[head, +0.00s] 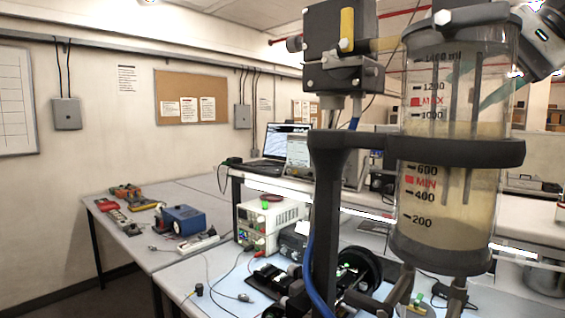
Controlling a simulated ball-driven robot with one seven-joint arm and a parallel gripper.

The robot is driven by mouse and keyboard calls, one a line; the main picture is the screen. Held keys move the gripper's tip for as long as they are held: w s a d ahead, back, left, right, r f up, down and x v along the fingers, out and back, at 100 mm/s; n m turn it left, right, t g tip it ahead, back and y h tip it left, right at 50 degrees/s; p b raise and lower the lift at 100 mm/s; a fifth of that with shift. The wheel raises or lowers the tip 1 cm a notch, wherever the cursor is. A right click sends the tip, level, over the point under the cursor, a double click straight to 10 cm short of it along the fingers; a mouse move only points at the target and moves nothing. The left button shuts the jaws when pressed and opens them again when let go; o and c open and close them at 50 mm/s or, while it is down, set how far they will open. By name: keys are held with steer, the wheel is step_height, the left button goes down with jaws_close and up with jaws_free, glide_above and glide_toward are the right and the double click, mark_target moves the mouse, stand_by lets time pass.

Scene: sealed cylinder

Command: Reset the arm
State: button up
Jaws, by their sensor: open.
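A clear sealed cylinder (424,215) with a dark lid and dark base stands large and upright at the right of the head view. It bears printed marks up to about 1400 ml and red MAX and MIN labels. Tan liquid shows inside; its exact level is hard to tell. A dark ring bracket (345,141) on a post goes around its middle. Part of my arm (541,38) shows at the top right corner, beside and behind the lid. My gripper's fingertips cannot be made out.
A dark block unit (340,40) sits above the post, left of the cylinder. A workbench (150,262) at left holds a blue device (184,220) and tools. A laptop (284,143) and white power supply (268,218) stand further back. Floor shows at lower left.

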steer(key=w+a+f+n, duration=0.1)
steer(key=w+f, duration=0.4)
steer(key=f, duration=0.8)
steer(key=s+a+f+n+t+h, duration=0.1)
steer(key=s+a+f, duration=0.15)
steer(key=f, duration=1.35)
steer(key=s+a+f+n+h, duration=0.1)
steer(key=a+f, duration=0.3)
steer(key=f, duration=1.2)
steer(key=s+d+f+n+g+h+b, duration=0.1)
steer(key=s+d+f+g+h+b, duration=0.1)
steer(key=s+f, duration=1.4)
steer(key=s+d+f+n+g+h+b, duration=0.2)
steer(key=s+f, duration=1.3)
steer(key=s, duration=0.8)
steer(key=shift+s+d+f+g+h+b, duration=0.2)
steer(key=shift+d+f+g+h+b, duration=0.25)
steer(key=shift+g+h, duration=0.55)
